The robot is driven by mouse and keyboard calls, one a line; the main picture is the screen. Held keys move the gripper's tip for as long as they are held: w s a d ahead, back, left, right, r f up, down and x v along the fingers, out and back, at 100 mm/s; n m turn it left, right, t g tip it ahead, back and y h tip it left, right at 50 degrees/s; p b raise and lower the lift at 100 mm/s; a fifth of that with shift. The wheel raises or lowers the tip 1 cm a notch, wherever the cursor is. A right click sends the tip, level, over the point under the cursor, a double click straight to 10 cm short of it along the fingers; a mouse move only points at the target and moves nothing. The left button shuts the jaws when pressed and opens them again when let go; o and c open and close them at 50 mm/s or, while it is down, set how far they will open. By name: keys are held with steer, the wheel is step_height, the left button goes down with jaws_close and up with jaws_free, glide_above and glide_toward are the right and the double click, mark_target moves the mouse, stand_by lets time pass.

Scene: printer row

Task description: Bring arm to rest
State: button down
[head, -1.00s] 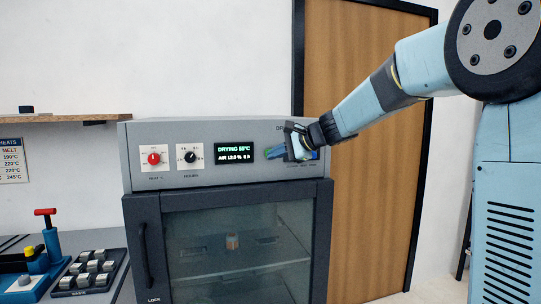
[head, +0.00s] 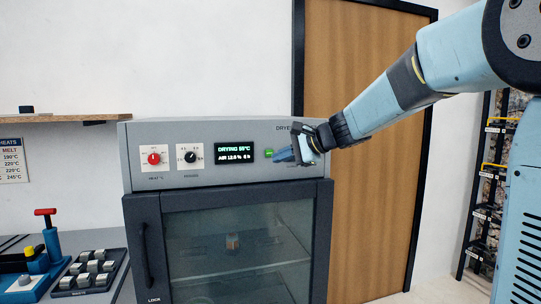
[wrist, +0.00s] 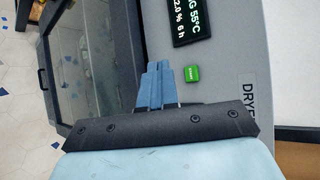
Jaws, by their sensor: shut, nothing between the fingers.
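My gripper (head: 283,155) is in front of the right part of the dryer's control panel. Its blue fingers are shut together and empty, pointing left in the head view. In the wrist view the shut fingers (wrist: 153,85) lie beside the green start button (wrist: 192,73), apart from it in the picture. The green button also shows in the head view (head: 268,153), just left of the fingertips. The grey dryer (head: 225,135) has a lit display (head: 234,152) reading DRYING 55°C. I cannot tell how far the fingers are from the panel.
The dryer's glass door (head: 238,250) is shut, with a small orange-grey object (head: 232,241) inside. A brown door (head: 375,120) is behind my arm. A blue tool with a red handle (head: 46,240) and a tray of samples (head: 88,272) stand at left. Dark shelving (head: 490,180) is at right.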

stand_by(0.3)
steer(key=s+d+f+n+h, duration=0.3)
steer(key=s+d, duration=0.3)
steer(key=s, duration=0.4)
steer(key=s+d+f+n+g+h, duration=0.1)
steer(key=s+d+f+n+h, duration=0.3)
steer(key=s+d, duration=0.3)
steer(key=s+d+f+n+h, duration=0.3)
steer(key=s+d+f, duration=0.2)
steer(key=s, duration=1)
steer(key=shift+d+f+n+g+h, duration=0.3)
steer(key=shift+d+f+h, duration=0.1)
steer(key=shift+d, duration=0.6)
steer(key=shift+s, duration=0.1)
